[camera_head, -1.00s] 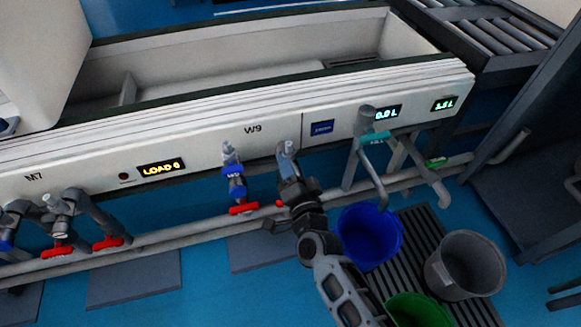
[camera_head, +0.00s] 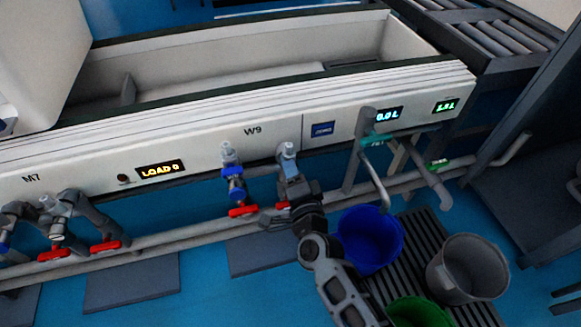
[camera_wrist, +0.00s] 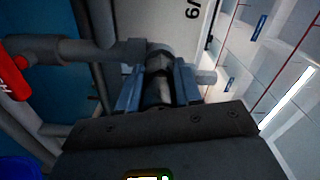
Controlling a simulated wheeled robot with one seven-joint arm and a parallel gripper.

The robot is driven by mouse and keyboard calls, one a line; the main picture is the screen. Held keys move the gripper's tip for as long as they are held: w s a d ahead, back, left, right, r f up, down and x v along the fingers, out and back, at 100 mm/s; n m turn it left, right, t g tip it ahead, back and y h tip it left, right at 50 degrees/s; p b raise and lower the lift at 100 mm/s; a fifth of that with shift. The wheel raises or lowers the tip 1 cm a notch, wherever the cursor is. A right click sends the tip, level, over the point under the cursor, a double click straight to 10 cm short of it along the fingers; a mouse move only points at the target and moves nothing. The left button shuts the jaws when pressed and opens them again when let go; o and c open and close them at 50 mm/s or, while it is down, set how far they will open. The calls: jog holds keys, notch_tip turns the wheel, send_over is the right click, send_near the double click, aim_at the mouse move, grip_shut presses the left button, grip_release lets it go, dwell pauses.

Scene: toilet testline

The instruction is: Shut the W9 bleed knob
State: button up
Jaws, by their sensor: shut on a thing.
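The W9 label (camera_head: 262,131) is on the pale front panel (camera_head: 205,150) of the trough. Two pipe fittings hang below it. The left W9 fitting (camera_head: 231,170) has blue parts and a red lever (camera_head: 243,211). My gripper (camera_head: 289,168) is at the right W9 fitting (camera_head: 288,150), with its fingers upward. In the wrist view my gripper (camera_wrist: 158,84) has its two blue-grey fingers on either side of a dark grey knob (camera_wrist: 158,68) and is shut on it. The knob is mostly hidden by my gripper in the head view. I cannot tell how far it is turned.
A red lever (camera_wrist: 14,75) on a pipe is close at the left in the wrist view. A blue bucket (camera_head: 370,238), grey bucket (camera_head: 466,266) and green bucket (camera_head: 418,312) stand on the right. A long pipe (camera_head: 150,247) runs below the panel.

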jog(key=shift+s+a+f, duration=0.15)
jog(key=shift+f, duration=0.1)
jog(key=o, duration=0.8)
jog(key=shift+o, duration=1.2)
jog(key=shift+r, duration=0.2)
jog(key=shift+r, duration=0.1)
